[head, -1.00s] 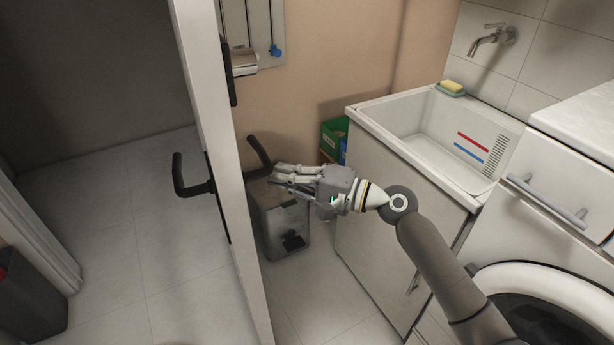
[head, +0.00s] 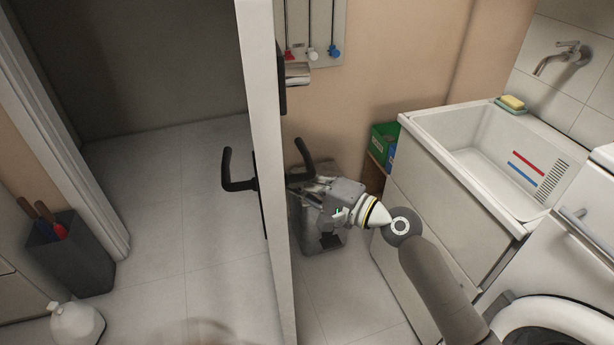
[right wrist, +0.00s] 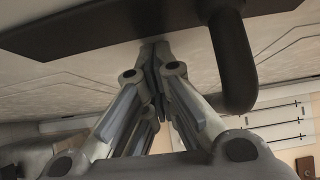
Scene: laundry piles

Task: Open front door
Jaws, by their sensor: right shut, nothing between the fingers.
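The white door (head: 268,200) stands ajar and is seen nearly edge-on in the head view, with dark floor space to its left. One black lever handle (head: 240,182) sticks out from its left face. Another black lever handle (head: 305,156) is on its right face. My right gripper (head: 300,184) is shut and empty, on the right side of the door just below that handle. In the right wrist view its closed fingers (right wrist: 154,55) point at the door face by the black handle plate (right wrist: 130,28); the lever (right wrist: 234,65) curves beside them. My left gripper is out of view.
A sink cabinet (head: 440,210) and a washing machine (head: 555,320) stand on the right. A grey bin (head: 322,225) is behind my right gripper. A dark bin (head: 75,255) and a white jug (head: 75,325) are at lower left.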

